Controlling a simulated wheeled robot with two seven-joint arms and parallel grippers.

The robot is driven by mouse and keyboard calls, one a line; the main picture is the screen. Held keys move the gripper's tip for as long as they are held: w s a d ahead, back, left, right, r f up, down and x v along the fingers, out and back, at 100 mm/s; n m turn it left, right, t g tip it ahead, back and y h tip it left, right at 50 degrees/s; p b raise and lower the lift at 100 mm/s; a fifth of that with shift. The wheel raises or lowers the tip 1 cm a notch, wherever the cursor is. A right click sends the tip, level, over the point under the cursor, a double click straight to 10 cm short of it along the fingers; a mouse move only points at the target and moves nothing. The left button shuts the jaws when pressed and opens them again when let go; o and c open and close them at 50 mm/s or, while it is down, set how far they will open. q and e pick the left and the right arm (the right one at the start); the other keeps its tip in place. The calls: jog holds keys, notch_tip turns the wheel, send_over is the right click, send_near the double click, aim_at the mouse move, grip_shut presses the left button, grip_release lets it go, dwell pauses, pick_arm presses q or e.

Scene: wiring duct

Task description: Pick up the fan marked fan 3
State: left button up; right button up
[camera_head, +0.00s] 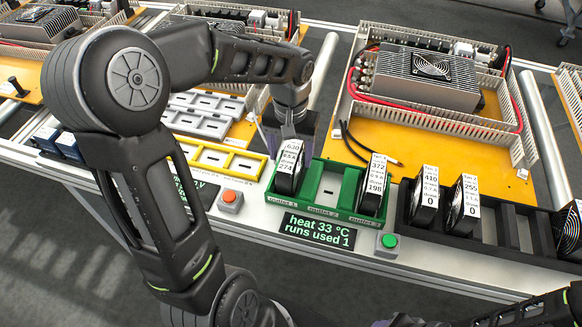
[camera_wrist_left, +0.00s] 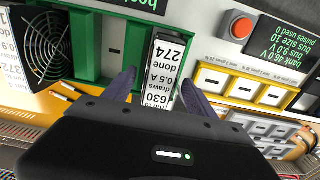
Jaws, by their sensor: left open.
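A fan (camera_head: 287,170) with a white label reading 630 stands upright in the left slot of the green tray (camera_head: 322,190). My left gripper (camera_head: 287,136) is open just above and behind it. In the left wrist view the fingers of my left gripper (camera_wrist_left: 158,80) lie either side of this fan's label (camera_wrist_left: 160,75); contact cannot be told. Another fan (camera_head: 374,185), labelled 372, stands in the tray's right slot. Fans labelled 410 (camera_head: 425,200) and 255 (camera_head: 464,205) stand in the black rack. The fan numbers are too small to read surely. My right gripper barely shows at the bottom edge.
The green tray's middle slot is empty. A display (camera_head: 318,230) reads heat 33 °C, runs used 1. A red button (camera_head: 230,197) and a green button (camera_head: 388,241) flank it. Yellow trays (camera_head: 215,157) lie left; an orange panel (camera_head: 440,135) with a wire duct lies behind.

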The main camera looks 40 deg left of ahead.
pick_arm(q)
notch_tip(320, 180, down, 4)
jog(key=shift+f, duration=0.15)
dwell(0.6)
grip_shut()
dwell(0.5)
